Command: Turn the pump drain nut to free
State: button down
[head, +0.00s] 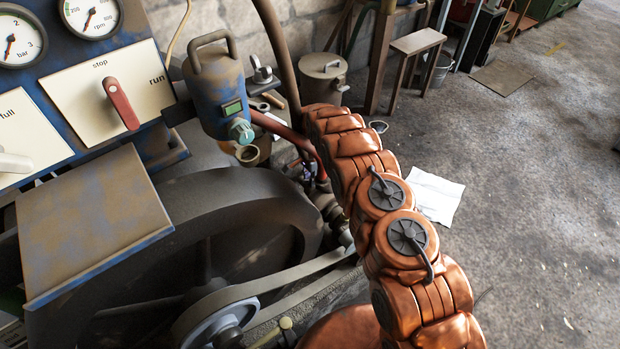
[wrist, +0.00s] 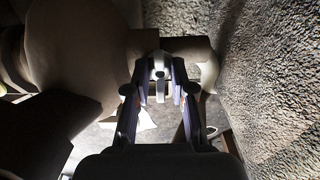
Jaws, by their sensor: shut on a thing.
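My gripper (wrist: 160,66) shows in the wrist view with its two dark fingers closed in on a small pale metal piece. This piece, which I take to be the pump drain nut (wrist: 160,88), sits between the fingertips, and its far side is hidden. A large rounded tan casing (wrist: 95,50) lies just left of the fingers. In the head view my copper-coloured arm reaches down behind the engine, and the gripper and the nut are hidden there.
In the head view a dark flywheel (head: 190,220) and a belt (head: 290,280) lie left of my arm. A blue canister (head: 213,95) stands beyond. In the wrist view a rough wall-like surface (wrist: 275,80) is on the right. The floor (head: 520,200) right of my arm is mostly clear.

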dwell(0.4)
jog(key=c, duration=1)
grip_release()
jog(key=shift+f, duration=0.1)
jog(key=shift+d, duration=0.1)
